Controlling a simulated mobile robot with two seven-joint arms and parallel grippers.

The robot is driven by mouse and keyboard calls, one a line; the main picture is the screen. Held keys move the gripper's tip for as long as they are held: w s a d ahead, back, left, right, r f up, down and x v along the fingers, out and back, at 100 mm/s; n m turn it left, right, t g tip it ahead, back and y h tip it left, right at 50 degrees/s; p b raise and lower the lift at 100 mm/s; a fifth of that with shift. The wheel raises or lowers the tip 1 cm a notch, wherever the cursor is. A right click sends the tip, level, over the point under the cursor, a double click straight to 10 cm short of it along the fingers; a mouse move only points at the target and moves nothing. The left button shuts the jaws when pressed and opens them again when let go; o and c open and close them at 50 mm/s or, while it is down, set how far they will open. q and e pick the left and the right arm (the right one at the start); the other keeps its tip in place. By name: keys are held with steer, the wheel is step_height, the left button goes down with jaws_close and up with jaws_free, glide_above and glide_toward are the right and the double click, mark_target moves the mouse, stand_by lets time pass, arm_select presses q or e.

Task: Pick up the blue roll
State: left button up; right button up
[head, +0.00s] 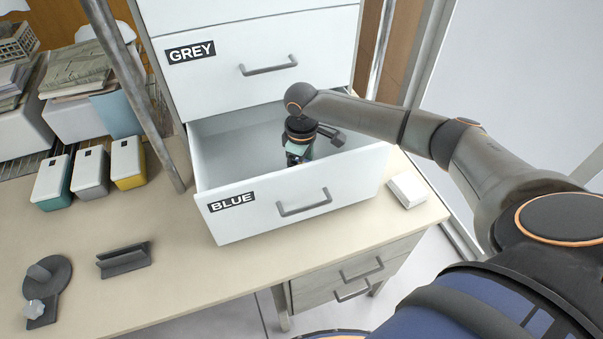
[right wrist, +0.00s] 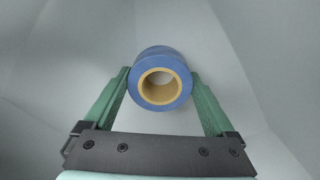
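The blue roll (right wrist: 140,85) shows in the right wrist view, a blue ring with a tan core, its open end facing the camera. My right gripper (right wrist: 160,75) has its two green fingers on either side of the roll, and both fingertips appear to touch it. In the head view my right gripper (head: 297,158) points down inside the open drawer labelled BLUE (head: 240,222); the roll is hidden there behind the gripper and the drawer front. I cannot tell whether the roll rests on the drawer bottom. My left gripper is not in view.
A closed drawer labelled GREY (head: 215,75) is above. A white box (head: 407,190) lies right of the open drawer. Several lidded containers (head: 90,172), a dark holder (head: 124,260) and a round-based fixture (head: 45,283) stand on the desk (head: 150,215). A metal post (head: 140,90) stands left of the drawers.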

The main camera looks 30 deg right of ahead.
steer(key=c, duration=0.7)
